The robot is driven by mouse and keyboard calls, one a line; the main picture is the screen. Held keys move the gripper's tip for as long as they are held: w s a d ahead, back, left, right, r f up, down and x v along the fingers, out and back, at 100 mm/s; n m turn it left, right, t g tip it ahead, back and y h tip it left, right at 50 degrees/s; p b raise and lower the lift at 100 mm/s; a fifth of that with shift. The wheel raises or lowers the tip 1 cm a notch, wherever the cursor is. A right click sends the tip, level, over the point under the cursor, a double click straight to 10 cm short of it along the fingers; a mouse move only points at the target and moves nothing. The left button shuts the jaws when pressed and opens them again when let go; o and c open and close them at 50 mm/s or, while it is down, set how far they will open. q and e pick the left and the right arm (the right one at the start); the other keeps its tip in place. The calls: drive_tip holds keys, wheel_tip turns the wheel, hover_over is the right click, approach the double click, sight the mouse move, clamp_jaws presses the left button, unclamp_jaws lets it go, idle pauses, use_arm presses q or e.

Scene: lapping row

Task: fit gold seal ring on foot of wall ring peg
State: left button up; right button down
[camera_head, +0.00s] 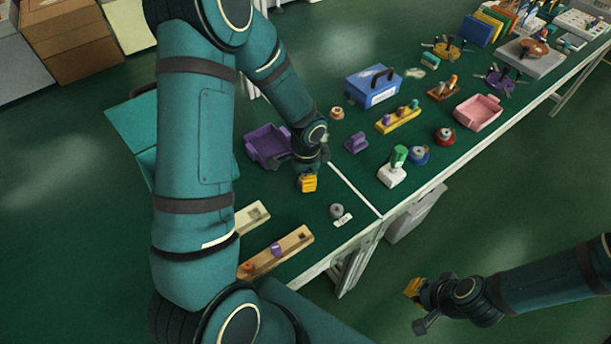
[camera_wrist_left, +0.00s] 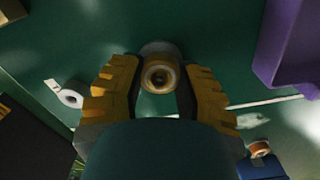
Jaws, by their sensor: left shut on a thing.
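My left gripper (camera_head: 308,184) points down over the green table, and its yellow fingers also show in the left wrist view (camera_wrist_left: 160,85). It is shut on a gold ring (camera_wrist_left: 160,77), which sits between the fingertips with a dark hole in its middle. A pale grey round thing (camera_wrist_left: 158,47) shows partly behind the ring. I cannot tell if it is the peg's foot or if the ring touches it. In the head view the ring is hidden by the gripper. My right gripper (camera_head: 413,288) hangs clear of the table at lower right; its jaw opening is unclear.
A grey ring (camera_head: 337,210) with a label lies close by, right of the left gripper. A purple tray (camera_head: 262,147), a purple block (camera_head: 356,142) and an orange ring (camera_head: 337,113) lie beyond. A wooden board (camera_head: 290,246) lies near the front. A blue box (camera_head: 372,88) stands farther back.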

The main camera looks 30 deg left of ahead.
use_arm(q)
drive_tip(key=shift+f+b, duration=0.65)
drive_tip(key=shift+f, duration=0.1)
drive_tip(key=shift+r, duration=0.1)
drive_tip(key=shift+r+p, duration=0.7)
drive_tip(key=shift+s+d+r, duration=0.1)
drive_tip(key=shift+d+r, duration=0.05)
drive_tip(key=shift+r, duration=0.2)
drive_tip(key=shift+p, duration=0.3)
drive_tip(key=shift+a+r, duration=0.1)
drive_tip(key=shift+a, duration=0.1)
drive_tip(key=shift+f+b, duration=0.65)
drive_tip(key=shift+f, duration=0.05)
idle(0.8)
